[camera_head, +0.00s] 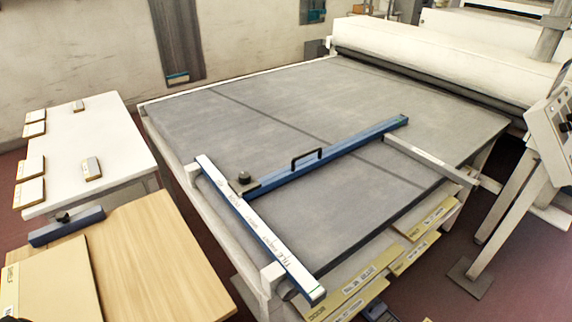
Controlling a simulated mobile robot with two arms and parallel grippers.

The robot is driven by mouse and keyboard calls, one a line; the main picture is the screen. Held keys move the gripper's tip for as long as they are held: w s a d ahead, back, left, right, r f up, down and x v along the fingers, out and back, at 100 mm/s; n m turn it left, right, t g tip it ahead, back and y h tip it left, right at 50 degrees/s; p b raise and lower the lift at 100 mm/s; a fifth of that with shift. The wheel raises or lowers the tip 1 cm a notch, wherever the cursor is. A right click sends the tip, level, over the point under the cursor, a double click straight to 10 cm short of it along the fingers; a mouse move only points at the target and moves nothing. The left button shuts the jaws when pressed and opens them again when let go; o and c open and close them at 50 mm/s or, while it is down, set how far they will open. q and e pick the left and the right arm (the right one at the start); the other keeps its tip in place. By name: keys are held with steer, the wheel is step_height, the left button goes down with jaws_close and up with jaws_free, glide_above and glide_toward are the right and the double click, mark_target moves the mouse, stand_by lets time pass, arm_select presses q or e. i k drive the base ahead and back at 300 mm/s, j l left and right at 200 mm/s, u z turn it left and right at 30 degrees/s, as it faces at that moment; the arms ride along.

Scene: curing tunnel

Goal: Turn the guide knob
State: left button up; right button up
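The guide knob (244,177) is a small dark round knob. It sits at the near left end of a long blue guide bar (345,150), close to where the bar meets a white and blue scale rail (256,229). The bar carries a black loop handle (306,158) and lies across a large grey table surface (255,110). The knob's top is in plain view, but any mark showing its turn is too small to tell. I make out neither of my grippers; a dark shape at the bottom left edge is too cut off to identify.
A wooden table (160,262) with a board and a dark blue block (66,227) stands at the near left. A white table (120,142) holds several small blocks. A large white roller (440,62) spans the back. A control panel (556,125) stands at right.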

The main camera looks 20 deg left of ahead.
mark_target(244, 177)
steer(key=i+l+u, duration=0.45)
steer(key=l+u, duration=0.15)
steer(key=i+l+u, duration=0.15)
steer(key=l+u, duration=0.2)
